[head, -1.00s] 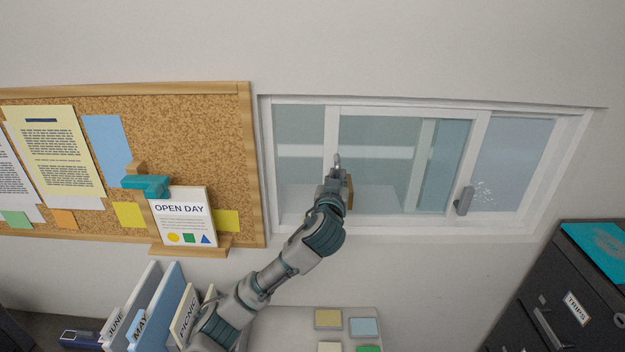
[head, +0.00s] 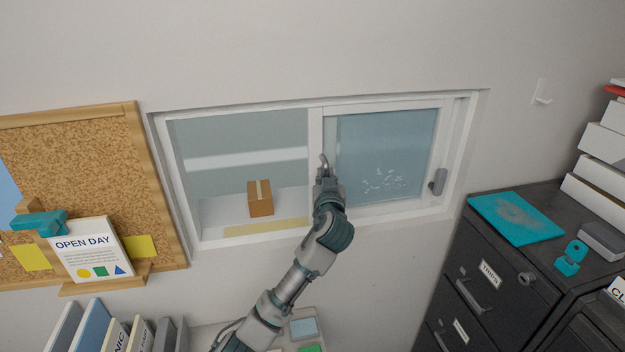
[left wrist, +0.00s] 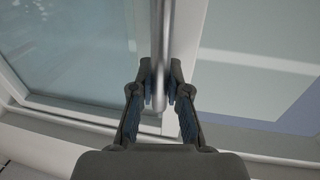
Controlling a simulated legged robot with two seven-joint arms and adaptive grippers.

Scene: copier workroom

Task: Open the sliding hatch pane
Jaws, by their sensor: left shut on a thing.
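The sliding hatch pane (head: 350,150) is a white-framed sheet of glass at the right side of the hatch frame (head: 250,101). The left part of the hatch is clear of it. My left gripper (head: 323,180) is at the pane's left upright. In the left wrist view its fingers (left wrist: 160,95) are shut on a vertical metal bar handle (left wrist: 161,50) on that upright. In that view glass lies to the left and the opening to the right. A grey fitting (head: 438,182) sits on the pane's right upright. My right gripper is not in view.
A cardboard box (head: 260,198) stands beyond the opening. A corkboard (head: 90,140) with an OPEN DAY card (head: 85,250) is left of the hatch. Binders (head: 90,325) stand below left. Dark filing cabinets (head: 490,275) with a teal folder (head: 515,216) are below right.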

